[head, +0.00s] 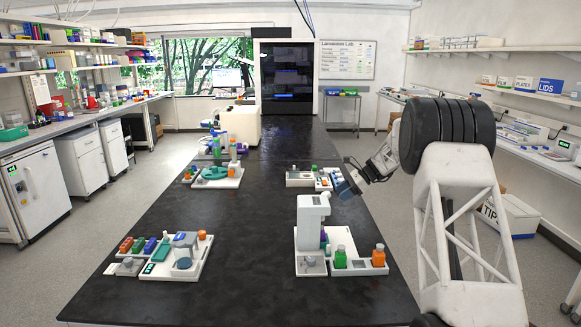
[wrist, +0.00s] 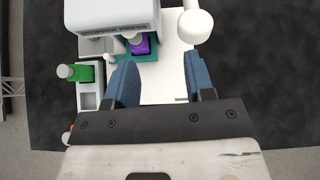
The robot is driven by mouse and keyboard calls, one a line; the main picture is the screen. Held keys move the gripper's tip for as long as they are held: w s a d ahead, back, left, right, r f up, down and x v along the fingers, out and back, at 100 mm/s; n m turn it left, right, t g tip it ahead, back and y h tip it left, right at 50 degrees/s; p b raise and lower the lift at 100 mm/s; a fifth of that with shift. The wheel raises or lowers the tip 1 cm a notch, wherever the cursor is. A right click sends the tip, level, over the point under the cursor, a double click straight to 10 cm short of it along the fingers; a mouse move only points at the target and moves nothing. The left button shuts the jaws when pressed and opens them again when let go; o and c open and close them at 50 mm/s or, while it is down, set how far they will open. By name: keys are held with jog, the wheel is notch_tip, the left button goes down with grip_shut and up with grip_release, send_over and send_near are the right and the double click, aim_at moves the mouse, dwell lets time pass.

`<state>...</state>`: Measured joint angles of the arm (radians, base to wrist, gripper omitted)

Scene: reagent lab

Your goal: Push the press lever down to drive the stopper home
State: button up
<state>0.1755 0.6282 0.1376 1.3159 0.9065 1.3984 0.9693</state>
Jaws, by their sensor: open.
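The white press (head: 311,222) stands on a white base on the black bench, right of centre in the head view. Its head (wrist: 112,14) is at the top of the wrist view. A white lever with a round knob (wrist: 195,27) shows to its right, just beyond the tip of my right finger. A purple-topped vial (wrist: 143,45) sits in a teal holder (wrist: 121,50) partly under the press head; its stopper's seating is hidden. My gripper (head: 341,186) is open and empty, beside the press head at its right. Its blue fingers (wrist: 160,62) point toward the press and lever, with a wide gap between them.
A green bottle (head: 340,257) and an orange bottle (head: 378,256) stand in a tray right of the press base. Another white station (head: 178,256) is at the left, and more equipment (head: 300,178) stands behind. The bench middle (head: 245,225) is clear.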

jog(key=s+a+r+n+h, duration=0.25)
jog(key=s+r, duration=0.35)
jog(key=s, duration=0.6)
jog(key=s+a+r+n+h, duration=0.1)
jog(key=s+r+n, duration=0.3)
jog(key=s, duration=0.8)
jog(key=s+a+r+n+h, duration=0.2)
jog(key=s+r, duration=0.5)
jog(key=s, duration=0.5)
jog(key=s+d+f+n+t+h, duration=0.1)
jog(key=s+f+n+h, duration=0.1)
jog(key=s, duration=1.6)
jog(key=s+f+n+t+h, duration=0.1)
jog(key=s+f+n+h, duration=0.2)
jog(key=s, duration=1.5)
jog(key=f+n, duration=0.1)
jog(key=n, duration=0.2)
jog(key=shift+s+d+f+t, duration=0.2)
jog(key=shift+d+f+t, duration=0.15)
jog(key=shift+d+t, duration=0.05)
